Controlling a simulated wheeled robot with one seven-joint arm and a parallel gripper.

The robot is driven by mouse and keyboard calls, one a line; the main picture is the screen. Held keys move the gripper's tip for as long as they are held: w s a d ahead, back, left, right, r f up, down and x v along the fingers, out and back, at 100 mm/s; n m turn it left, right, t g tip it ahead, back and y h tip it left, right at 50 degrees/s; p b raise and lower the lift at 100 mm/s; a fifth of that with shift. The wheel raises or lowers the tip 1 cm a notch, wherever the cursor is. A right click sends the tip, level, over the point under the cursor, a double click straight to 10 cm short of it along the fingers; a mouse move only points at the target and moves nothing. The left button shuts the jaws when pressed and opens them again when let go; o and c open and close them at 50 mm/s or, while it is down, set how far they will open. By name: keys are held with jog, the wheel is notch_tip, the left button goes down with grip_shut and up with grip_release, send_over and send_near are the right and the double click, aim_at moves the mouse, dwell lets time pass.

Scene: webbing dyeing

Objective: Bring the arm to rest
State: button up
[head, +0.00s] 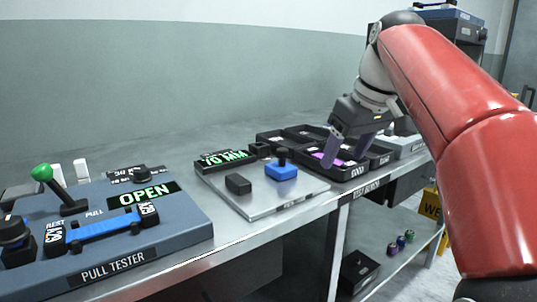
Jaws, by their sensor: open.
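My red arm reaches in from the right of the head view. My gripper (345,150) hangs over the black trays, its two purple-grey fingers apart. Below it is the black tray labelled GOOD (345,172), with something purple lying in it. The fingers partly hide this tray, and I cannot tell whether they touch anything in it. Nothing shows held between the fingers.
The pull tester (125,235), with a green-knobbed lever, stands at the left of the bench. A gauge plate (262,205) with a blue block (281,172) and a display sits mid-bench. Several small spools (400,242) and a black bin (359,270) lie on the lower shelf.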

jog(key=s+f+m+t+h, duration=0.1)
jog(key=s+f+m, duration=0.2)
jog(key=s+f, duration=0.7)
jog(key=s+d+f+m+h, duration=0.1)
jog(key=s+f+m, duration=0.2)
jog(key=s+f, duration=0.7)
notch_tip(320, 180, down, 6)
jog(key=shift+s+r+t, duration=0.2)
jog(key=shift+s+t, duration=0.2)
